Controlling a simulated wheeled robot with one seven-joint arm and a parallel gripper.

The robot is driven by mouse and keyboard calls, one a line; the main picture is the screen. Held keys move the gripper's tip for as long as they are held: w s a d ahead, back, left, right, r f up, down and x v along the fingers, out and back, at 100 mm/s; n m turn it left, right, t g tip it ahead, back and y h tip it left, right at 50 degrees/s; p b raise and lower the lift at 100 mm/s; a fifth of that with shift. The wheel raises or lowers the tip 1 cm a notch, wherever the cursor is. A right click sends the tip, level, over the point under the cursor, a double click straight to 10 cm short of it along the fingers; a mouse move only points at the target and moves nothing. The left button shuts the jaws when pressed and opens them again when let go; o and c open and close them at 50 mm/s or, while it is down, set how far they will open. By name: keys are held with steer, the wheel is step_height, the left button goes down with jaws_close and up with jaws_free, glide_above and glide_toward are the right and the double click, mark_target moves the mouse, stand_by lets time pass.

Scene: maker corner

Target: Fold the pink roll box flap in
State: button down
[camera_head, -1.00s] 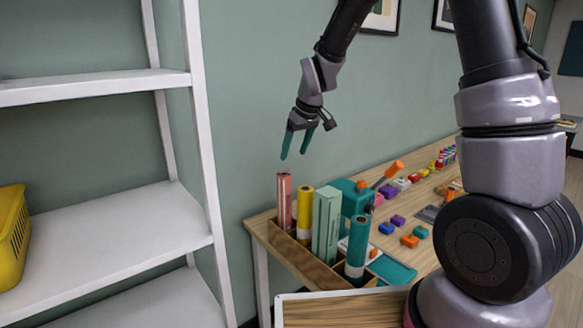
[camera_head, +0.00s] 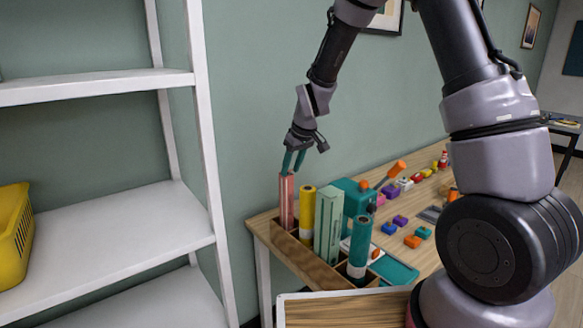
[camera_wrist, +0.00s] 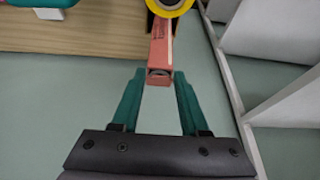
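The pink roll box (camera_head: 286,208) stands upright in the left slot of a wooden holder at the table's corner. My gripper (camera_head: 293,168) is just above the box top, pointing down. In the wrist view my gripper (camera_wrist: 159,74) is open, with one teal fingertip on each side of the box end. I cannot tell whether either fingertip touches it.
A yellow roll (camera_head: 306,213), a tall pale green box (camera_head: 328,225) and a teal roll (camera_head: 359,250) stand close by in the wooden holder (camera_head: 312,264). A teal machine and small coloured blocks sit further right. A white shelf (camera_head: 120,215) stands at the left.

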steer(key=shift+s+d+f+t, duration=0.15)
steer(key=shift+f+t, duration=0.1)
steer(key=shift+t, duration=0.05)
steer(key=shift+y, duration=0.3)
steer(key=shift+t, duration=0.3)
steer(key=shift+c, duration=2)
jaws_free()
steer(key=v, duration=1)
steer(key=shift+s+d+r, duration=0.15)
steer(key=shift+r, duration=0.15)
